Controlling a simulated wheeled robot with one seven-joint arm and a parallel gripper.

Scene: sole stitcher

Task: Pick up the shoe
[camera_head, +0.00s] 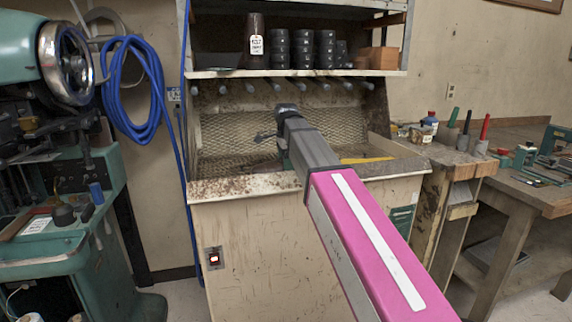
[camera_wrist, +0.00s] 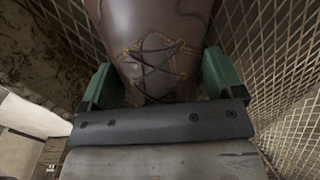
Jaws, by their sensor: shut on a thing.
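The shoe (camera_wrist: 158,45) is brown leather with dark crossed laces, seen close in the wrist view. It sits between the two green fingers of my gripper (camera_wrist: 158,85), which is shut on it. The upper part of the shoe runs out of the top of the picture. In the head view my arm reaches into the wooden bench's mesh-backed bay, and my gripper (camera_head: 283,150) is mostly hidden behind the arm's end.
Wire mesh (camera_head: 240,135) backs the bay and stands close beside the shoe. A shelf (camera_head: 300,73) with black tins hangs above. A green machine (camera_head: 60,190) stands left. Blue hose (camera_head: 150,90) hangs beside the bay. A table with tools (camera_head: 535,195) stands right.

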